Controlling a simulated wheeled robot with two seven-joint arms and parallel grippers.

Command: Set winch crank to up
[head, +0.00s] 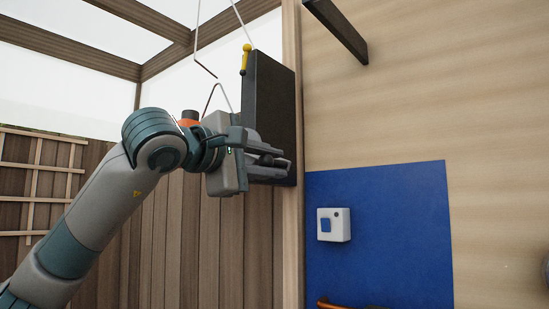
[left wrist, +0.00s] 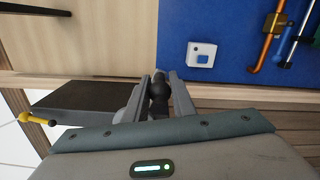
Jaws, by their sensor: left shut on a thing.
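My left gripper (head: 268,160) reaches in from the left in the head view, in front of a dark upright panel (head: 272,95) beside a wooden post. In the left wrist view its two grey fingers (left wrist: 159,98) are closed around a dark rounded knob (left wrist: 158,92), which looks like the winch crank's handle. The crank's arm and hub are mostly hidden by the fingers, so I cannot tell its angle. In the head view the gripper hides the handle. My right gripper is in neither view.
A yellow lever (head: 245,58) sits at the panel's upper edge, near thin pale wires. A blue board (head: 390,240) with a white switch box (head: 333,225) hangs to the right. A dark bar (head: 338,30) juts out above. Tools (left wrist: 268,40) hang on the board.

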